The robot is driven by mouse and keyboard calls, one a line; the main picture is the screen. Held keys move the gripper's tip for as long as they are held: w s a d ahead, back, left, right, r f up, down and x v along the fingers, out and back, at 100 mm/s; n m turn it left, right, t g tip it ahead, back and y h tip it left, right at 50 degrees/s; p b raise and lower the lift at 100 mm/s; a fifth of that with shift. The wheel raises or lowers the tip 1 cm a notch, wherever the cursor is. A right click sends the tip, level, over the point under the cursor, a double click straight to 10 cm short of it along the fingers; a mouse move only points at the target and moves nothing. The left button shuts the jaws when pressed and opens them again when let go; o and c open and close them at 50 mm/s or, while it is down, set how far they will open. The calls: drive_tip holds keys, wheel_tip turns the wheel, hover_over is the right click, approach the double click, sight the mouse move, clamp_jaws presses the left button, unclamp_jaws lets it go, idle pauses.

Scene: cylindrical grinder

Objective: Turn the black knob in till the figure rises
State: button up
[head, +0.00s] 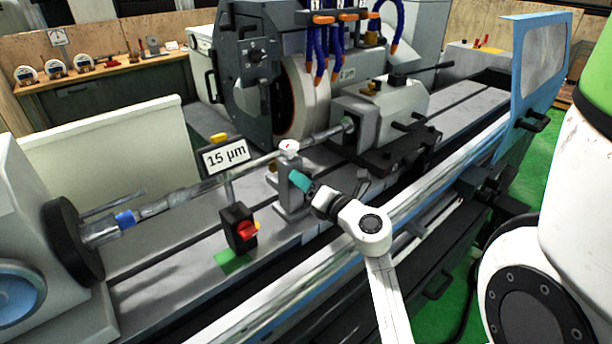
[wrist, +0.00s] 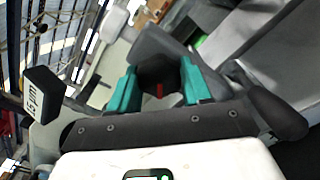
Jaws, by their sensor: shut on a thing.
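My gripper (head: 299,181) has teal fingers at the front of a grey post (head: 293,198) that stands on the grinder's table under the bar. In the wrist view my gripper (wrist: 157,88) is shut on the black knob (wrist: 158,70), which sits between both teal pads and shows a red mark. The knob is hidden in the head view. The figure plate (head: 226,157) reads 15 µm and stands left of the post; it also shows tilted in the wrist view (wrist: 44,94). A small white dial (head: 289,147) tops the post.
A long bar (head: 180,200) runs behind the post, close to the grinding wheel (head: 304,95). A black box with a red switch (head: 245,228) stands left of my gripper. The tailstock (head: 385,108) is behind to the right. The table front is partly clear.

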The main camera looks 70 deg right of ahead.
idle(0.4)
drive_tip(key=o, duration=1.1)
drive_tip(key=shift+c, duration=0.2)
drive_tip(key=b+v, duration=0.2)
drive_tip(key=v, duration=0.8)
drive_tip(key=shift+s+a, duration=0.2)
drive_tip(key=shift+s, duration=0.15)
